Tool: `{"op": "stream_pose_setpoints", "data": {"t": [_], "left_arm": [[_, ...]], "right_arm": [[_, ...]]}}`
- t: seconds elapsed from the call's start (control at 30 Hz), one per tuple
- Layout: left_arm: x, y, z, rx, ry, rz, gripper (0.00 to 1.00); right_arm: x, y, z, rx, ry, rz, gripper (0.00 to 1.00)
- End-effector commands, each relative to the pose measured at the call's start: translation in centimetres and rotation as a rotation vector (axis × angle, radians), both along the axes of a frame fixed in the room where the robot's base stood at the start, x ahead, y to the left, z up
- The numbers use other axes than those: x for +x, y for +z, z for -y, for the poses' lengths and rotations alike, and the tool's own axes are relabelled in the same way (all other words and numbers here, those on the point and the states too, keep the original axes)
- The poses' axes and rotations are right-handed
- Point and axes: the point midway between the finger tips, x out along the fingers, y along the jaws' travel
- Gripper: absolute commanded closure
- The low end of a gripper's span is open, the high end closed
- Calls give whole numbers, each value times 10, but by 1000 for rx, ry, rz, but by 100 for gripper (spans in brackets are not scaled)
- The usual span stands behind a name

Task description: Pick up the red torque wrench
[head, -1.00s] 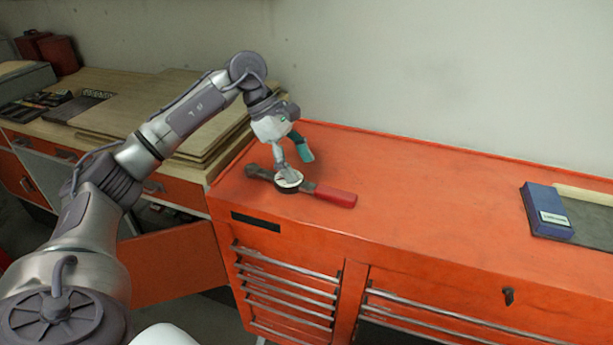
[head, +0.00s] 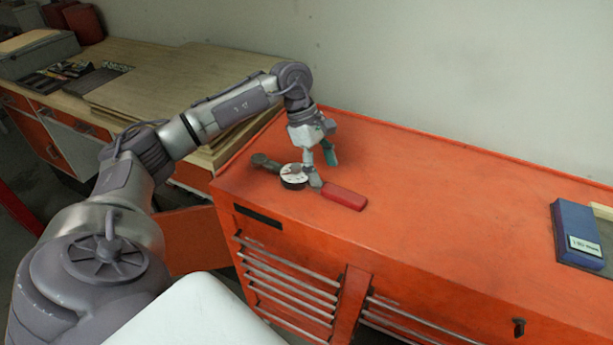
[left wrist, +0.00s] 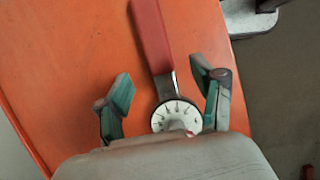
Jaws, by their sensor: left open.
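The red torque wrench (head: 343,197) lies flat on the orange tool cabinet near its left end. It has a red handle, a white round dial (head: 293,174) and a dark head at the left. My left gripper (head: 323,170) is over the wrench between dial and handle, pointing down. In the left wrist view the open fingers (left wrist: 168,98) stand on either side of the wrench's shaft, just above the dial. The red handle (left wrist: 150,35) runs away to the top, and the dial's lower edge is hidden by the gripper body. My right gripper is not in view.
The orange cabinet top (head: 430,190) is clear around the wrench. A blue box (head: 577,232) lies at the right. A wooden bench with stacked boards (head: 170,85) stands at the left, and a wall runs behind.

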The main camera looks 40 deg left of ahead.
Motion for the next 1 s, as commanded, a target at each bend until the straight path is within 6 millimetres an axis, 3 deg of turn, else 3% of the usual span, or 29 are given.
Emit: {"op": "stream_pose_setpoints", "data": {"t": [0.23,0.4,0.67,1.0], "left_arm": [[2,-25,12,-2,0,-6,32],[4,-45,19,-2,0,-1,32],[5,-49,19,-1,0,0,32],[5,-48,19,-1,0,1,89]], "right_arm": [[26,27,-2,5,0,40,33],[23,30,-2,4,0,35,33],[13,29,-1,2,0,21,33],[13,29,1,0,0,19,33]]}}
